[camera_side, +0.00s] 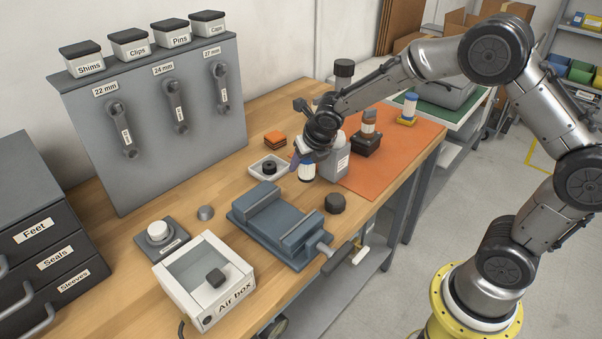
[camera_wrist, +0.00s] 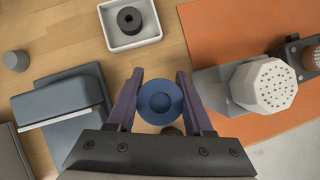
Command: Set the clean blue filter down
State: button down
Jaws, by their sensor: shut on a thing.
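My gripper (camera_side: 305,157) is shut on a filter (camera_side: 306,173) with a white body and a blue cap. In the wrist view the filter's round blue top (camera_wrist: 160,102) sits between the two purple fingers of my gripper (camera_wrist: 160,78). A brown-banded filter (camera_side: 369,122) stands in a black holder (camera_side: 366,145) on the orange mat (camera_side: 395,155).
A white tray (camera_side: 257,172) holding a black ring (camera_wrist: 129,20) is close left. A blue vise (camera_side: 270,225) and a black knob (camera_side: 334,203) lie nearer the front. An orange stack (camera_side: 275,140) is behind.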

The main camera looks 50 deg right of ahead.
aim_at(310, 159)
jog(key=shift+w+f, duration=0.4)
jog(key=shift+f, duration=0.15)
jog(key=shift+w+f, duration=0.15)
jog(key=shift+f, duration=1.4)
jog(key=shift+f, duration=0.1)
jog(key=shift+f, duration=0.1)
jog(key=shift+c, duration=1.5)
grip_release()
jog(key=shift+r, duration=0.35)
jog(key=v, duration=1.2)
jog(key=shift+f, duration=0.1)
